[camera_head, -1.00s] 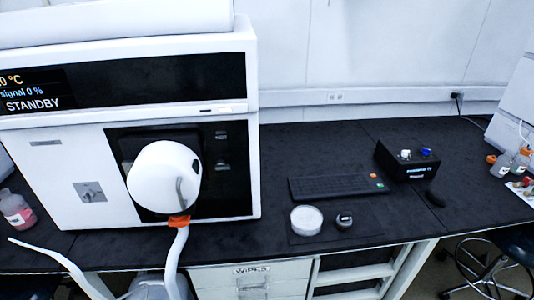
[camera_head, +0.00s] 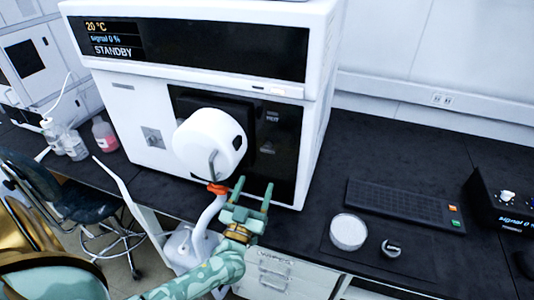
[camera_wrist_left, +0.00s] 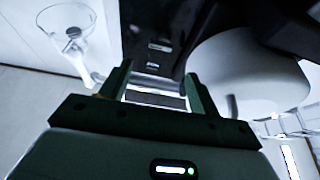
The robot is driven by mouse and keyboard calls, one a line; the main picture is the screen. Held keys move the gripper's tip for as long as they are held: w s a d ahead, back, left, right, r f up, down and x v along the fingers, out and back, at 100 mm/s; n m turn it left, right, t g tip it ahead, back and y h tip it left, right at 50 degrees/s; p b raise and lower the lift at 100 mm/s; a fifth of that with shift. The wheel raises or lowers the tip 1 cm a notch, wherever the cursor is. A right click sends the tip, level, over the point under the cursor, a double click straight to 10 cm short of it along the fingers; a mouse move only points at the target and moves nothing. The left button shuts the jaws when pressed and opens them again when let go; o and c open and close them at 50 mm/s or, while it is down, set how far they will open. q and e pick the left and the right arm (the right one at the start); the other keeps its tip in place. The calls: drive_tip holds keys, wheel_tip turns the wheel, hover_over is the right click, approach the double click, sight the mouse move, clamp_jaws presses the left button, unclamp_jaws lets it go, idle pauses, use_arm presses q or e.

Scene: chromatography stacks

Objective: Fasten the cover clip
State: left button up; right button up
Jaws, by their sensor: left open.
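A white rounded cover (camera_head: 208,143) sticks out from the dark front panel (camera_head: 262,130) of a white instrument. A thin grey bent clip (camera_head: 213,166) hangs on the cover's face. Whether it is latched cannot be told. A red-orange collar (camera_head: 217,189) joins the cover to a white hose below. My left gripper (camera_head: 254,187) is open and empty, just right of the collar and below the cover, apart from the clip. In the left wrist view, the open fingers (camera_wrist_left: 158,76) point toward the dark panel, with the white cover (camera_wrist_left: 250,72) to their right. My right gripper is not in view.
The instrument display (camera_head: 110,38) reads STANDBY. A white round dish (camera_head: 348,231), a small dark round item (camera_head: 391,248) and a keyboard (camera_head: 404,206) lie on the black bench to the right. Bottles (camera_head: 104,135) stand at left. A chair (camera_head: 80,200) is in front.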

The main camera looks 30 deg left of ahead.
sight(267, 152)
use_arm(q)
drive_tip(key=x, duration=1)
drive_tip(key=shift+w+a+r, duration=0.1)
drive_tip(key=shift+w+r, duration=0.05)
drive_tip(key=shift+w, duration=0.25)
drive_tip(key=c, duration=1)
